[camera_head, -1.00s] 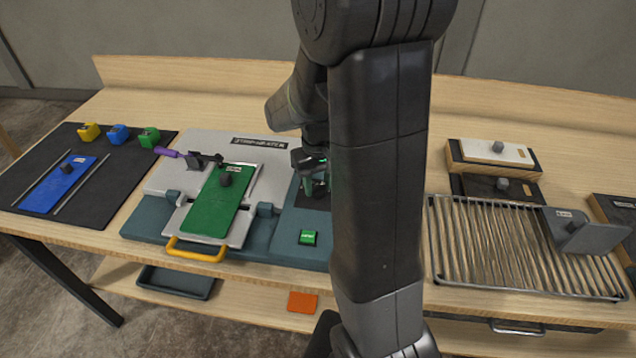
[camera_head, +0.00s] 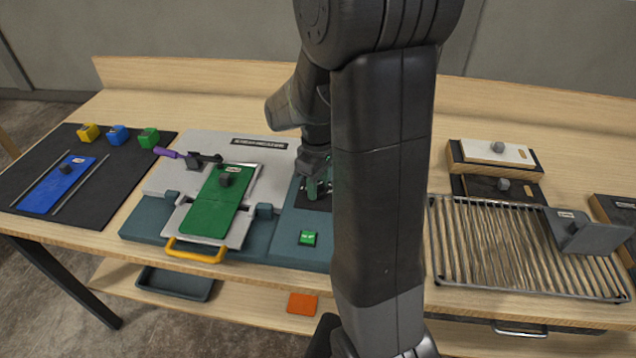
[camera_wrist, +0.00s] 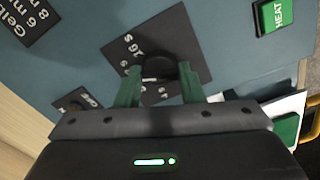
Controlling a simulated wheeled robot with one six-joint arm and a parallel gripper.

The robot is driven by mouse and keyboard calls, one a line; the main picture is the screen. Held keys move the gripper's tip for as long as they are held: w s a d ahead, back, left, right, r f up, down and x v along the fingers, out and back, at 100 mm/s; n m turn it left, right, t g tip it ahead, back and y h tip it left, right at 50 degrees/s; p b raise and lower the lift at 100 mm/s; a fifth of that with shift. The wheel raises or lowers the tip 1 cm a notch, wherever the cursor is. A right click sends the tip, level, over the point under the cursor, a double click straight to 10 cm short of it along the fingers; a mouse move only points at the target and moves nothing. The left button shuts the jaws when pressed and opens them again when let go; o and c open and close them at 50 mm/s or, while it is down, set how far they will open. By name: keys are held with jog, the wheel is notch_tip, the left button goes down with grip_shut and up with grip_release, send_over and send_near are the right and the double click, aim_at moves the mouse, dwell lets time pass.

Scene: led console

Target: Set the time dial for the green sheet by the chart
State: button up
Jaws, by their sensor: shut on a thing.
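The green sheet (camera_head: 213,205) lies on the machine at the left of the arm, with a dark knob on its upper part. My gripper (camera_wrist: 158,88) has its two green fingers on either side of the dark round knob of the time dial (camera_wrist: 158,66), shut on it. The dial's black plate (camera_wrist: 190,40) carries white marks, one reading 16 s; the fingers and gripper body hide others. A corner of the chart (camera_wrist: 28,15) shows at the upper left of the wrist view, cut off. In the head view my gripper (camera_head: 318,188) is partly hidden by my arm.
A green HEAT button (camera_wrist: 273,14) sits beside the dial; it also shows in the head view (camera_head: 308,238). A second small dial (camera_wrist: 76,101) is near the left finger. A yellow handle (camera_head: 195,251) fronts the machine. A wire rack (camera_head: 510,245) stands right.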

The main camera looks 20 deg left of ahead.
dwell(0.3)
jog(key=o, duration=1)
notch_tip(320, 180, up, 14)
jog(key=shift+f, duration=0.1)
notch_tip(320, 180, down, 14)
jog(key=shift+r, duration=0.1)
dwell(0.6)
